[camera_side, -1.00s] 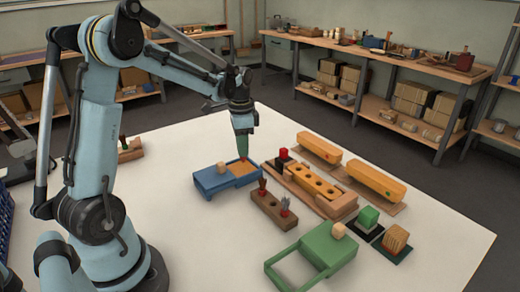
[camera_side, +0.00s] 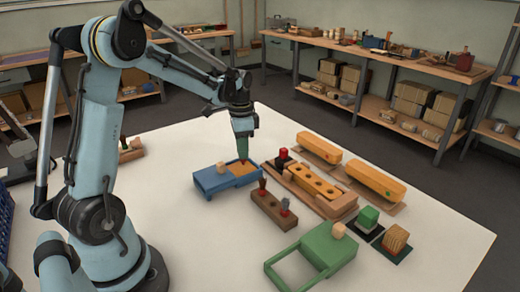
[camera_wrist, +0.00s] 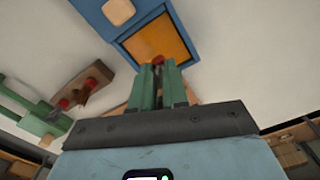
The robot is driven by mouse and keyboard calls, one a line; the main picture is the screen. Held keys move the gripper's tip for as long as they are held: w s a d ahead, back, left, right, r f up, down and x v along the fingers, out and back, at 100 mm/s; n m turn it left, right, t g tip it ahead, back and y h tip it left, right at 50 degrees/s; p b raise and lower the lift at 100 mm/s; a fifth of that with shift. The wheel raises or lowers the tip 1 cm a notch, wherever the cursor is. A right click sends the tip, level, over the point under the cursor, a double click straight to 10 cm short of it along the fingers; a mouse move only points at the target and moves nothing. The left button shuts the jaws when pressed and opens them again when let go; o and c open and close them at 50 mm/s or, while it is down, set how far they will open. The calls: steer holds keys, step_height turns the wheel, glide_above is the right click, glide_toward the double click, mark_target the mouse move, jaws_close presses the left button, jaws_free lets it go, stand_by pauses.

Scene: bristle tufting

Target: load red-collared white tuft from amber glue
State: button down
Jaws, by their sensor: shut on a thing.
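My gripper (camera_side: 242,157) points down over the blue glue box (camera_side: 208,184), its green fingers shut. A red collar (camera_wrist: 158,59) shows at the fingertips in the wrist view, and a small red spot shows there from the side. The white tuft itself is hidden. The amber glue (camera_side: 247,180) fills the square well of the blue box; in the wrist view the amber square (camera_wrist: 153,39) lies just beyond the fingertips. The held piece is at or just above the glue; I cannot tell whether it touches.
A dark wooden rack (camera_side: 272,212) holding tufts stands in front of the blue box. The front left of the table is clear.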

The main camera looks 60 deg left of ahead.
steer(key=shift+f, duration=0.6)
stand_by(1.2)
steer(key=shift+r, duration=3.55)
